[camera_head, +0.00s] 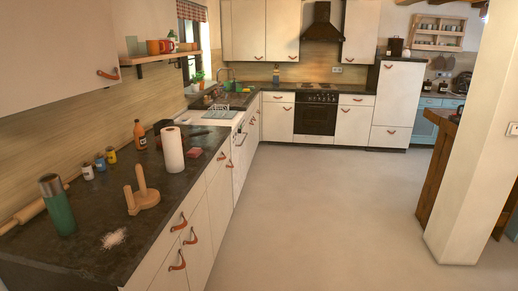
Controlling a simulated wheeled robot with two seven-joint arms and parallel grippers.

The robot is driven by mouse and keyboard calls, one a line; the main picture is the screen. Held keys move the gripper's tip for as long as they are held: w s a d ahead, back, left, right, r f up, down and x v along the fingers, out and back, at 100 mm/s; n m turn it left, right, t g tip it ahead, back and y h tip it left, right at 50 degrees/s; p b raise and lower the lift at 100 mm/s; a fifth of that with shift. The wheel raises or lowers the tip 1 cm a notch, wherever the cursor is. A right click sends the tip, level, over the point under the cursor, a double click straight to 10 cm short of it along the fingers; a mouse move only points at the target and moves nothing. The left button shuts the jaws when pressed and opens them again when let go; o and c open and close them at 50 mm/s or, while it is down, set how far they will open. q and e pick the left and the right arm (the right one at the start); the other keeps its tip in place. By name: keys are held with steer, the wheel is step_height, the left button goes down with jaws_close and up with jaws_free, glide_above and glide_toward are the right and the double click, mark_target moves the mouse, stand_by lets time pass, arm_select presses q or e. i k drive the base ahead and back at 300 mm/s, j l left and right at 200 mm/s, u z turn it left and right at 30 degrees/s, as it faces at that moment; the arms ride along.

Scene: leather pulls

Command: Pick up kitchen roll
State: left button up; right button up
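The kitchen roll (172,150) is a white upright cylinder on the dark left counter, near the counter's front edge. A dark rod end shows at its top. Neither of my grippers shows in the head view.
The dark counter (95,245) also bears a green flask (57,207), a rolling pin (30,211), small jars (100,162), an orange bottle (139,135) and a reddish block (195,150). A pillar (480,140) stands right. The floor (310,215) is clear.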

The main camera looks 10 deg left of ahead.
mark_target(171, 138)
steer(key=i+l+u, duration=0.15)
steer(key=i, duration=0.35)
steer(key=i+l+u, duration=0.2)
steer(key=i, duration=0.3)
steer(key=i+l+u, duration=0.15)
steer(key=i, duration=0.35)
